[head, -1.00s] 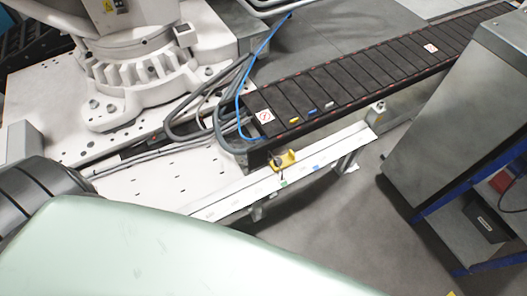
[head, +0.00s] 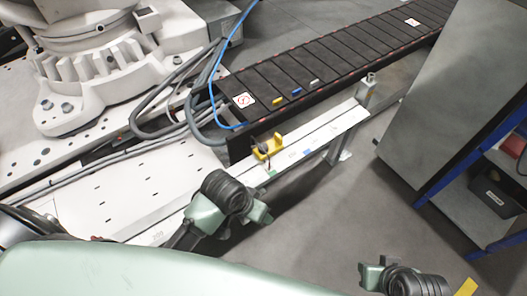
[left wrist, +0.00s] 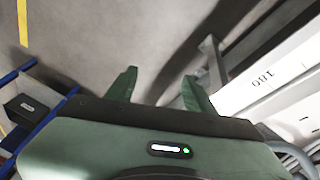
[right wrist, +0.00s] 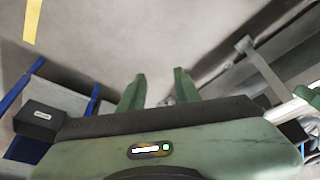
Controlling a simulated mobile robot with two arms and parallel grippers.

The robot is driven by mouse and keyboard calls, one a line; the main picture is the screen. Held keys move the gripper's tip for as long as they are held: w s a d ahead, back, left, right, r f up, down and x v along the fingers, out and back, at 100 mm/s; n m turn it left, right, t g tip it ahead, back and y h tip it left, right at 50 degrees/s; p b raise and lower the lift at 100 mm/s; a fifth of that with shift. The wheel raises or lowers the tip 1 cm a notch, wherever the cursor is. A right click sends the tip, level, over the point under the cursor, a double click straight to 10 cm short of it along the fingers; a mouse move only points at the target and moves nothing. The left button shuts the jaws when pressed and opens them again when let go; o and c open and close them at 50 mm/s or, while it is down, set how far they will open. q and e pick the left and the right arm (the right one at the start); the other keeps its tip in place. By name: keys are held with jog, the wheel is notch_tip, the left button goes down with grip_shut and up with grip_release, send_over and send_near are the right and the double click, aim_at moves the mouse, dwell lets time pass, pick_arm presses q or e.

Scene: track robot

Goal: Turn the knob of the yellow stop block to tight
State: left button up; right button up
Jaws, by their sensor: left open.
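The yellow stop block (head: 267,146) sits on the white rail (head: 336,125) below the near end of the dark track. A small dark part, probably its knob (head: 262,153), shows on its near side; its setting is too small to read. My left gripper (head: 263,211) is in front of the rail, below the block and apart from it. In the left wrist view its fingers (left wrist: 160,90) are spread and empty, with the rail to their right. My right gripper (head: 368,275) is low at the right, far from the block. In the right wrist view its fingers (right wrist: 159,88) are apart and empty.
The dark slatted track (head: 335,65) runs behind the rail, with yellow, blue and white pieces on it. A blue cable (head: 212,85) loops near its end. A grey cabinet (head: 440,110) and blue-framed shelf (head: 470,175) stand right. The floor (head: 330,210) before the rail is clear.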

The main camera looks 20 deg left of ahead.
pick_arm(q)
jog(key=w+d, duration=0.3)
jog(key=w, duration=0.2)
notch_tip(320, 180, up, 8)
jog(key=n+g+y, duration=0.3)
send_over(264, 146)
jog(key=shift+s+d+f+b, duration=0.15)
jog(key=shift+d+b, duration=0.1)
jog(key=shift+b, duration=0.15)
jog(key=shift+a, duration=0.15)
jog(key=shift+f, duration=0.2)
notch_tip(264, 146, down, 4)
jog(key=shift+r+b, duration=0.2)
jog(key=shift+b, duration=0.65)
notch_tip(264, 146, down, 3)
jog(key=shift+a+f+b, duration=0.1)
jog(key=shift+f+b, duration=0.05)
jog(key=shift+b, duration=0.45)
jog(key=shift+f, duration=0.15)
pick_arm(e)
jog(key=w+a+r+t+y, duration=0.1)
jog(key=w+a+r+t, duration=0.1)
jog(key=w+r+t, duration=0.3)
jog(key=w+a+r+t+y, duration=0.1)
jog(key=w+a+r+t, duration=0.2)
jog(key=w+r+t, duration=0.2)
jog(key=w+r, duration=0.3)
jog(key=shift+w+a+r+n+y, duration=0.15)
jog(key=shift+w+r+n+y, duration=0.15)
jog(key=shift+w+r, duration=0.1)
